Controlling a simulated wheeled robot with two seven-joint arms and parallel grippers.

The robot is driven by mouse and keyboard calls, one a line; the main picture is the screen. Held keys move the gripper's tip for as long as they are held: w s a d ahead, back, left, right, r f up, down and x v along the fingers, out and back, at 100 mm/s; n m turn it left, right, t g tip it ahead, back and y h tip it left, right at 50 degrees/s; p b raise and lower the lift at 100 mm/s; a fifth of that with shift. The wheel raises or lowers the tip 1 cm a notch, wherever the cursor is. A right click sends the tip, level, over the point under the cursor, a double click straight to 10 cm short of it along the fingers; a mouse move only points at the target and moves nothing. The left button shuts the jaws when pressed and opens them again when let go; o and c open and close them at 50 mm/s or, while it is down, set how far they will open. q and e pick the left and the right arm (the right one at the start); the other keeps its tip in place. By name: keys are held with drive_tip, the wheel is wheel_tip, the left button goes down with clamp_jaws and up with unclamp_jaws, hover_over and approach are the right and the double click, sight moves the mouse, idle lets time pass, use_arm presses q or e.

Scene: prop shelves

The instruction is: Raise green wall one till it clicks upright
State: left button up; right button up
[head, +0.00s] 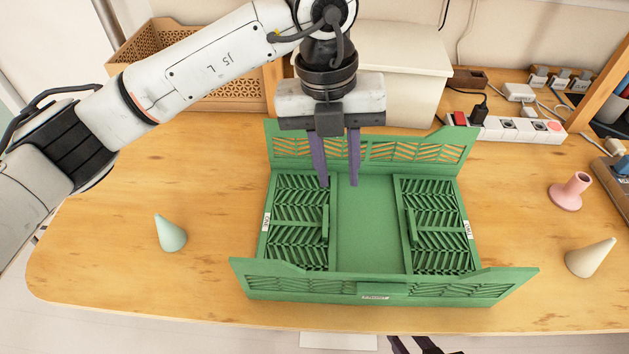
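A green folding crate (372,225) lies on the wooden table. Its back wall (365,148) and front wall (440,288) stand up. Two slatted side walls, the left one (298,245) and the right one (440,245), lie folded flat inside. Each has a raised bar near its inner edge and a small white label at its outer edge, too small to read surely. My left gripper (339,185) is open and empty, fingers pointing down above the far inner part of the left side wall. My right gripper (414,342) shows only its fingertips, apart and empty, at the bottom edge.
Behind are a white box (405,70), a wooden basket (225,95) and a power strip (510,128). The table left of the crate is mostly free.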

sight(326, 220)
use_arm(q)
drive_tip(key=shift+y, duration=0.7)
drive_tip(key=f, duration=0.3)
drive_tip(key=a+f, duration=0.1)
drive_tip(key=f, duration=0.7)
drive_tip(key=shift+s+a+p, duration=0.2)
drive_tip(key=shift+s+p, duration=0.15)
drive_tip(key=shift+s, duration=0.05)
drive_tip(key=shift+c, duration=0.6)
clamp_jaws()
